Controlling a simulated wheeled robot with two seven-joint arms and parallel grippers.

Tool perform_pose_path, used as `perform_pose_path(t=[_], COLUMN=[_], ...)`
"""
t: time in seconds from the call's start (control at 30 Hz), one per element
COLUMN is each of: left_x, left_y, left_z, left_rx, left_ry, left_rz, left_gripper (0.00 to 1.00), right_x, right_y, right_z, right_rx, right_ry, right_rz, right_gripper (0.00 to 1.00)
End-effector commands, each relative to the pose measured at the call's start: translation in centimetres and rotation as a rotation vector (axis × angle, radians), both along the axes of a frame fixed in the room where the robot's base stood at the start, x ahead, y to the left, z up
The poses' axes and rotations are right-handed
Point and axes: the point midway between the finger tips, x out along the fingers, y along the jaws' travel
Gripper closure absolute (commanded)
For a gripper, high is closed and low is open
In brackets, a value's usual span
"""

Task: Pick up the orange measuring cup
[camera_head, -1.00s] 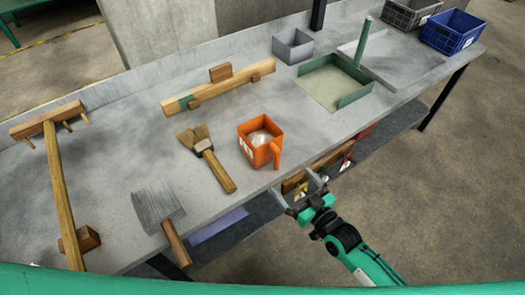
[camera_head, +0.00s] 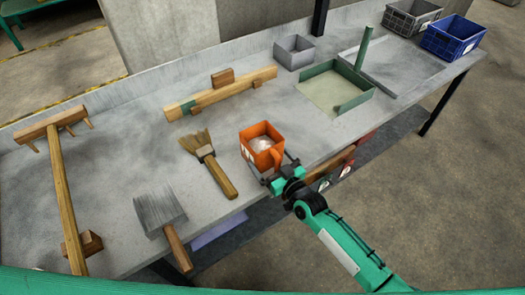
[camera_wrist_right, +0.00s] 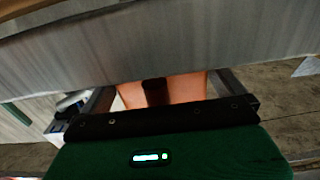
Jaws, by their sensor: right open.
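The orange measuring cup (camera_head: 256,156) stands upright near the front edge of the grey workbench, with pale contents inside. Its handle side faces my right gripper. My right gripper (camera_head: 279,170) is open at that side, with its fingertips to either side of the handle; whether they touch it I cannot tell. In the right wrist view, the cup's orange side (camera_wrist_right: 185,88) shows between the two fingers, with a dark patch in front of it. My left gripper is not in view.
On the workbench (camera_head: 120,140), a brush (camera_head: 207,155) lies left of the cup and a wide grey brush (camera_head: 159,212) lies further left. Behind are a wooden bar (camera_head: 235,90), a grey box (camera_head: 294,52) and a green-walled tray (camera_head: 338,90). Blue and grey crates stand at the far right.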

Motion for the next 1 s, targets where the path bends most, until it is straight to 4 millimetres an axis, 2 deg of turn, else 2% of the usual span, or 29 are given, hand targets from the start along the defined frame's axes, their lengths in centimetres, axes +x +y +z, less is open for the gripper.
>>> perform_pose_path(t=[0.27, 0.37, 0.63, 1.0], left_x=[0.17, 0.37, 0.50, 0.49], left_y=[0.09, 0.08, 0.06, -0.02], left_z=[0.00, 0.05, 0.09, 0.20], left_rx=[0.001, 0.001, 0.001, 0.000], left_ry=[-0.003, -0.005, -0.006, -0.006], left_rz=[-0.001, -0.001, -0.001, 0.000], left_gripper=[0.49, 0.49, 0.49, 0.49], right_x=[0.35, 0.35, 0.34, 0.38], right_y=[0.30, 0.29, 0.27, 0.31], right_z=[-0.06, -0.05, -0.04, 0.76], right_rx=[0.001, 0.001, 0.001, 0.005], right_ry=[0.001, 0.001, 0.001, -0.003], right_rz=[0.000, 0.000, 0.000, -0.001], right_gripper=[0.00, 0.16, 0.69, 0.70])
